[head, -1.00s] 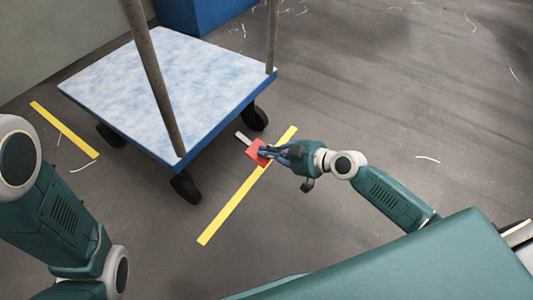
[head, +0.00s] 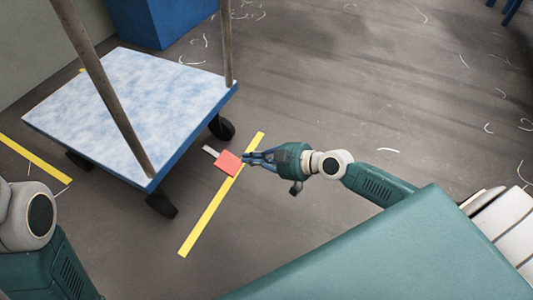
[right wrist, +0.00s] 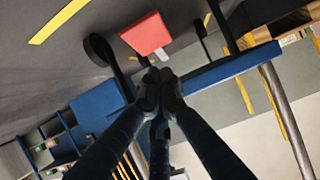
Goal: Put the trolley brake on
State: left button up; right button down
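The trolley (head: 130,105) has a blue-edged deck with a mottled pale top, posts and black wheels. It stands at left in the head view; its blue edge (right wrist: 215,75) crosses the right wrist view. The red brake pedal (head: 227,164), on a short grey bar (head: 210,151), sticks out from the trolley's right side. In the right wrist view the pedal (right wrist: 147,34) lies just past the fingertips. My right gripper (head: 246,157) is at the pedal's right edge, its fingers together with nothing between them (right wrist: 156,80). I cannot tell whether it touches the pedal. My left gripper is out of view.
A yellow floor strip (head: 222,195) runs beside the pedal under my right gripper. Another yellow strip (head: 35,158) lies left of the trolley. A blue box (head: 155,22) stands behind. The floor to the right is open, with scattered white thread scraps.

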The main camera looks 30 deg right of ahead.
jog(key=v, duration=0.5)
jog(key=shift+f, duration=0.15)
